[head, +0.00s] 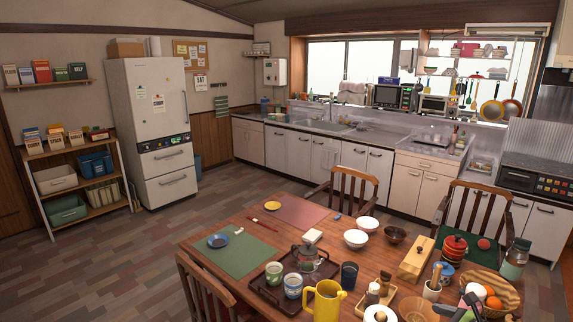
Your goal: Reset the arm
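The task names no other object. The wooden dining table (222,268) fills the lower middle and right of the view.
A refrigerator (152,130) and shelf rack (75,182) stand left. Floor (110,255) at left is clear.

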